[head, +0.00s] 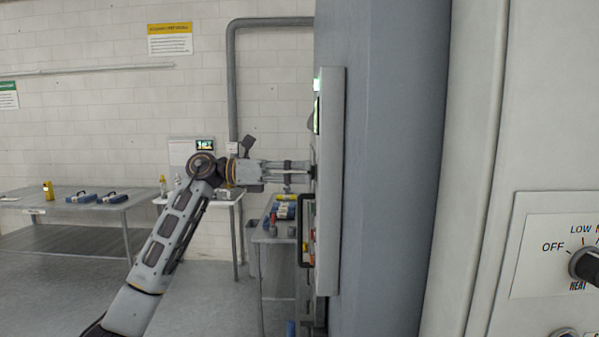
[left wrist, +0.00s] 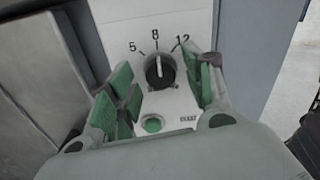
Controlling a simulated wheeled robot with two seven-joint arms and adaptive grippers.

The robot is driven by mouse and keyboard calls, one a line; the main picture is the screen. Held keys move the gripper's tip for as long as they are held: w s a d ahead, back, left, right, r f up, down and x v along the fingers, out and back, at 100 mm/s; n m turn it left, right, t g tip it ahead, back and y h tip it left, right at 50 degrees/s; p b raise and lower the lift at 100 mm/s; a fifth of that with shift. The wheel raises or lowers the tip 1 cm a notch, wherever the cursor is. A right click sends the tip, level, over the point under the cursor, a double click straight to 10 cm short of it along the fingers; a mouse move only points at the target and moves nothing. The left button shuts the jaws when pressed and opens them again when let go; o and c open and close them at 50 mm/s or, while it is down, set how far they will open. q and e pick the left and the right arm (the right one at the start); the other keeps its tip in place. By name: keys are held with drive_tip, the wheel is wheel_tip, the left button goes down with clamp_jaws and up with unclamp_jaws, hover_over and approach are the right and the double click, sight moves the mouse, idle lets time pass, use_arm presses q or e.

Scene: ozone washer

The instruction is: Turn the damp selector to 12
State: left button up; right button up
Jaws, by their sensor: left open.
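The damp selector (left wrist: 160,72) is a black round knob on a white panel, with the marks 5, 8 and 12 above it. Its white pointer line points up at about 8. My left gripper (left wrist: 163,80) is open, with one green-padded finger on each side of the knob; I cannot tell whether the fingers touch it. In the head view my left gripper (head: 308,172) reaches the face of the grey control panel (head: 331,150), which is seen edge-on, so the knob is hidden there. My right gripper is not in view.
A green button (left wrist: 153,124) sits below the knob, between the fingers. At the right of the head view is another black knob (head: 585,265), marked HEAT. A black handle (head: 301,230) juts from the panel below my gripper. Tables (head: 75,203) stand behind at left.

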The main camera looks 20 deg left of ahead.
use_arm(q)
drive_tip(key=c, duration=0.9)
drive_tip(key=shift+c, duration=0.6)
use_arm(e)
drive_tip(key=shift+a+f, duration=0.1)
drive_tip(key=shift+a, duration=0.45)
use_arm(q)
drive_tip(key=shift+b, duration=0.3)
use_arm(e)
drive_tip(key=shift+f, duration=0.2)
use_arm(q)
drive_tip(key=m+b, duration=0.5)
drive_tip(key=m, duration=0.3)
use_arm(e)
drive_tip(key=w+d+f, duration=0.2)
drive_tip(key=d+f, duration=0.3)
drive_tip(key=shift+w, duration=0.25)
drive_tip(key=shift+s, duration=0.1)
